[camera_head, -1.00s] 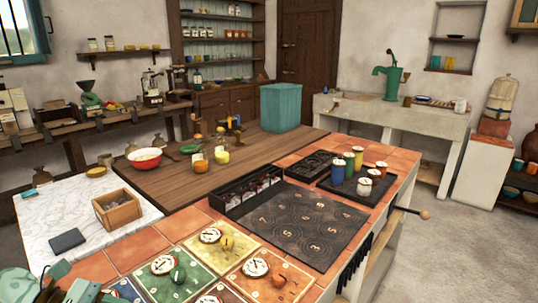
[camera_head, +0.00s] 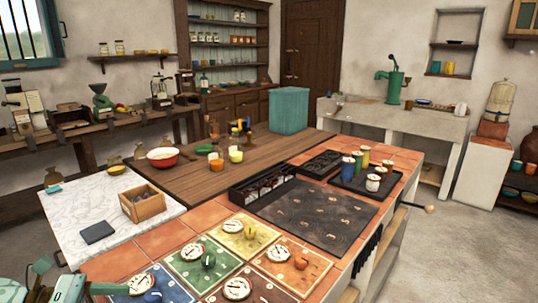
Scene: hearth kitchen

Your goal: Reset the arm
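Part of my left arm (camera_head: 68,286), in green and grey, shows at the lower left corner, in front of the near end of the tiled counter (camera_head: 124,259). It is cut off by the picture's edge, and I cannot make out whether its fingers are open or shut. Nothing is seen held in it. My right arm and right gripper are not in view.
Coloured panels with dials, such as the yellow one (camera_head: 245,236), lie on the counter near my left arm. Beyond are a dark numbered board (camera_head: 315,215), a wooden box (camera_head: 143,205) and a teal bin (camera_head: 289,110). Open floor (camera_head: 450,262) lies at right.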

